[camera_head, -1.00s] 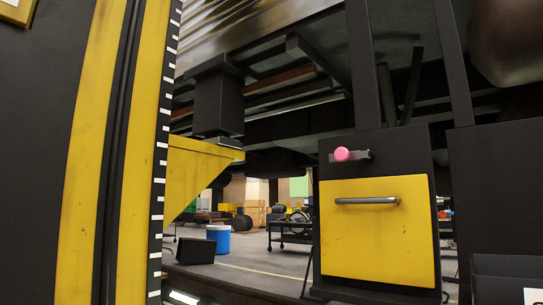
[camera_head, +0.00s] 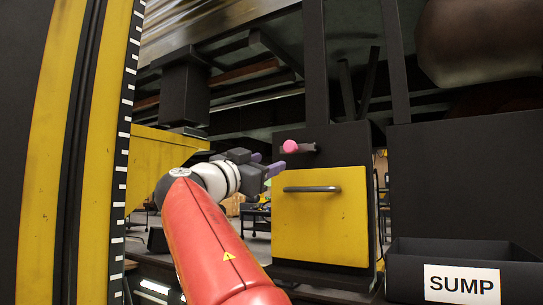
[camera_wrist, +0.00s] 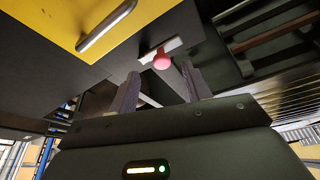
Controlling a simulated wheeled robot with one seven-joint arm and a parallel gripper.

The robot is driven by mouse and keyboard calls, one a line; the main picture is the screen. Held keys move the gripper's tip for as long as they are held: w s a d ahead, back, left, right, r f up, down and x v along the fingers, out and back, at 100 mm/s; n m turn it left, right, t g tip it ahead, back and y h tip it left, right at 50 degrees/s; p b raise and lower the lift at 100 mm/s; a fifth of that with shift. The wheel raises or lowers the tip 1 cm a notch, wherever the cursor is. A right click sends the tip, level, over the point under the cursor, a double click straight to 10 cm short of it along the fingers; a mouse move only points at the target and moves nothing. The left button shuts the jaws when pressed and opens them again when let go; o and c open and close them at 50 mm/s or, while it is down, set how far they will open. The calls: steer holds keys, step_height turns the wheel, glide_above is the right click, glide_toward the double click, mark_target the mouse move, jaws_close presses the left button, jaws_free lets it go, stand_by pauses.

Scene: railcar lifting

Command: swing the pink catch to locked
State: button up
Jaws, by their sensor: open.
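The pink catch (camera_head: 290,146) is a round pink knob at the left end of a short grey bar, on the dark panel just above the yellow drawer front. It also shows in the wrist view (camera_wrist: 162,61), just beyond my fingertips. My gripper (camera_head: 265,163) is open and empty, below and to the left of the knob in the head view. In the wrist view its two purple fingers (camera_wrist: 160,80) stand apart, with the knob roughly between their tips and farther off. I see no contact. Whether the catch is locked cannot be told.
The yellow drawer front (camera_head: 320,222) with its grey handle (camera_head: 312,189) is right below the catch. A black box labelled SUMP (camera_head: 462,283) stands at the lower right. A yellow and black column (camera_head: 105,150) rises at the left. The dark railcar underside hangs overhead.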

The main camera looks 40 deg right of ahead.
mark_target(288, 148)
steer(key=shift+m+g+h, duration=0.4)
steer(key=shift+m+g, duration=0.1)
steer(key=shift+m, duration=0.1)
steer(key=p+x, duration=0.1)
steer(key=x, duration=0.1)
steer(key=r+x, duration=0.1)
steer(key=x, duration=0.1)
steer(key=p+x, duration=0.1)
steer(key=x, duration=0.2)
steer(key=shift+s+a+r+p, duration=0.15)
steer(key=shift+s+a+p, duration=0.1)
steer(key=shift+s+p, duration=0.1)
steer(key=shift+x, duration=0.8)
steer(key=shift+w, duration=0.1)
steer(key=shift+c, duration=0.4)
jaws_close()
